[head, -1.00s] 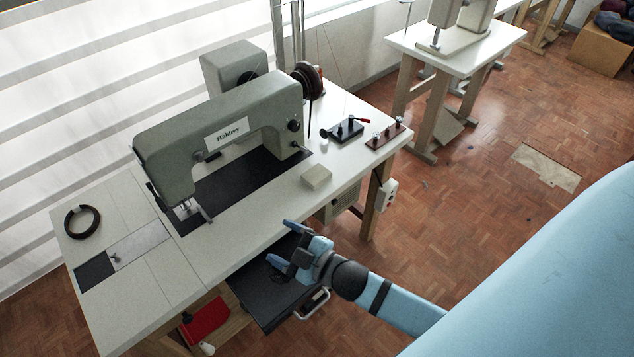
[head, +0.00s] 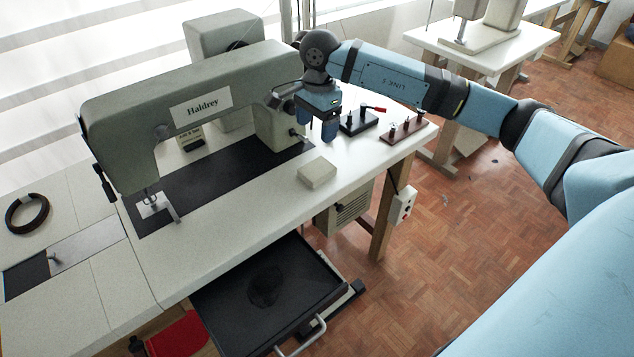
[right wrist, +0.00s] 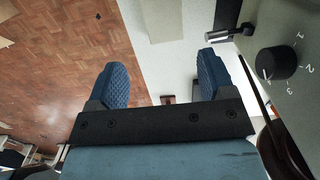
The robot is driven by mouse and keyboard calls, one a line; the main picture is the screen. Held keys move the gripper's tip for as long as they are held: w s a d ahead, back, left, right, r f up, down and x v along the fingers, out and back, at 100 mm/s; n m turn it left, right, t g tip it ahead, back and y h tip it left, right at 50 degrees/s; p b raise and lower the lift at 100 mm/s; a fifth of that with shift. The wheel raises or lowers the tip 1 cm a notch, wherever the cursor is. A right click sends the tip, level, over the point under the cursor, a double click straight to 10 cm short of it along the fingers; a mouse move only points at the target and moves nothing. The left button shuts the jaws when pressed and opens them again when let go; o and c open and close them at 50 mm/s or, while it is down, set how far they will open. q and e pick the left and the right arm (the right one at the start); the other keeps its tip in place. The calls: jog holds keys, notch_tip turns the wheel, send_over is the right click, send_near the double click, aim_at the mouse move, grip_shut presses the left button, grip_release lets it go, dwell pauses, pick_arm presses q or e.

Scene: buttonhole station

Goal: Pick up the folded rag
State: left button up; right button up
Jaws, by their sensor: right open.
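The folded rag (head: 317,173), a small cream pad, lies flat on the white sewing table near its front edge, right of the machine's black bed plate. My right gripper (head: 320,135) points down above the table, behind the rag and beside the machine's right end, apart from the rag. In the right wrist view the right gripper (right wrist: 162,64) is open with nothing between its fingers. The rag (right wrist: 163,18) shows there at the top edge, beyond the fingertips and partly cut off. My left gripper is not in view.
The sewing machine (head: 190,95) stands close left of my right gripper. A black bobbin winder (head: 358,123) and a spool rack (head: 402,130) stand right of it. An open dark drawer (head: 225,300) juts out below the table front. The tabletop around the rag is clear.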

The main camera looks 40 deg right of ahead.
jog(key=d+f, duration=0.1)
jog(key=d, duration=0.1)
send_over(317, 168)
jog(key=shift+h, duration=0.3)
jog(key=f, duration=0.4)
jog(key=d+f, duration=0.1)
jog(key=f, duration=0.1)
jog(key=shift+f+b, duration=0.1)
jog(key=shift+b, duration=0.3)
jog(key=shift+a+f+b, duration=0.15)
jog(key=shift+f, duration=0.85)
jog(key=shift+a+f+b, duration=0.1)
jog(key=shift+a+f, duration=0.1)
jog(key=shift+f, duration=0.85)
jog(key=shift+a+f+b, duration=0.15)
jog(key=shift+f, duration=0.85)
jog(key=c, duration=0.6)
